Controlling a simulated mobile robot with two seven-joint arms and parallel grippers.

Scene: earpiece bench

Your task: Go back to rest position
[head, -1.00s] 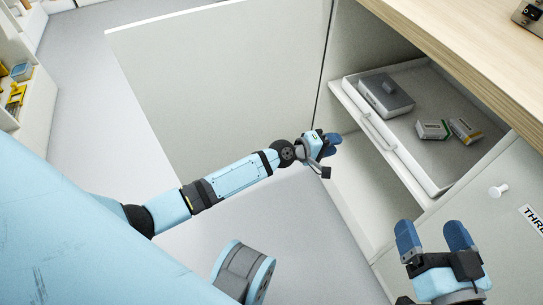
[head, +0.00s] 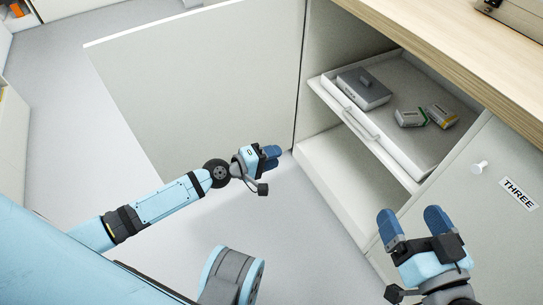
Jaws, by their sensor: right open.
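My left gripper (head: 268,158) is to the left of the open cabinet, in front of the open white door (head: 200,90). It holds nothing that I can see, and the angle hides whether its blue fingers are apart. My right gripper (head: 412,217) is open and empty, in front of the closed panel labelled THREE (head: 518,193). Both grippers are clear of the pulled-out drawer (head: 402,168).
A white knob (head: 479,167) sticks out of the panel. The wooden worktop (head: 470,60) overhangs above. Floor at left is clear.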

